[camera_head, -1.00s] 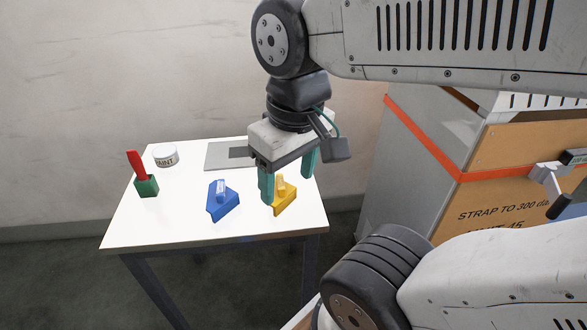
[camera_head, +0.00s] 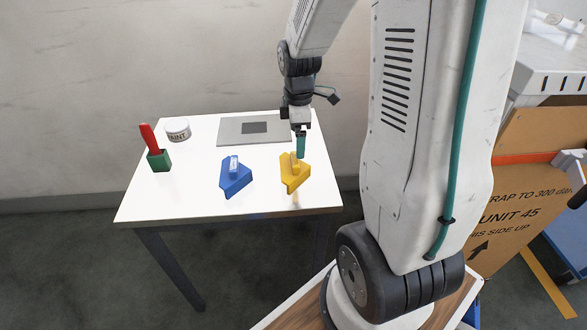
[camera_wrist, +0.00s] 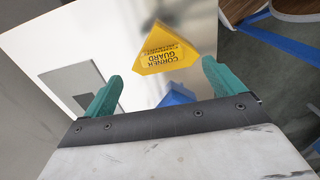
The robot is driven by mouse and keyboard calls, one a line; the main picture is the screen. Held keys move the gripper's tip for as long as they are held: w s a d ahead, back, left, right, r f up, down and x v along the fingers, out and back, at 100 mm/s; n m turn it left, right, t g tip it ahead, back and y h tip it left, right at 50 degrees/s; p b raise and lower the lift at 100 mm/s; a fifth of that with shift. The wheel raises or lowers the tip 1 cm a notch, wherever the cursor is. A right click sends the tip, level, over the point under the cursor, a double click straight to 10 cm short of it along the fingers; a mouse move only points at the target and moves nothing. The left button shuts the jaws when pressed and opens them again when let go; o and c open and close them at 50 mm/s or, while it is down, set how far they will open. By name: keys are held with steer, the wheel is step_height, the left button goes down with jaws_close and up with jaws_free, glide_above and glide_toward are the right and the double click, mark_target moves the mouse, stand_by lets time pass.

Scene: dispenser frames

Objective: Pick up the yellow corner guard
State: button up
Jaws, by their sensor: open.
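The yellow corner guard (camera_head: 294,174) sits on the white table (camera_head: 200,203), near its front right. It is a triangular piece with a raised part on top. In the wrist view the yellow corner guard (camera_wrist: 165,50) carries the words "CORNER GUARD" and lies ahead of the fingers, roughly between their lines. My gripper (camera_head: 301,146) is just behind and above the guard in the head view. In the wrist view my gripper (camera_wrist: 160,82) has its teal fingers wide apart with nothing between them.
A blue corner guard (camera_head: 235,178) stands left of the yellow one; part of it shows in the wrist view (camera_wrist: 176,97). Cardboard-panelled crates stand right.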

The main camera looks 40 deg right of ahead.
mark_target(294, 159)
steer(key=f, duration=0.7)
steer(key=shift+w+a+f, duration=0.25)
steer(key=shift+a, duration=0.15)
steer(key=c, duration=1.1)
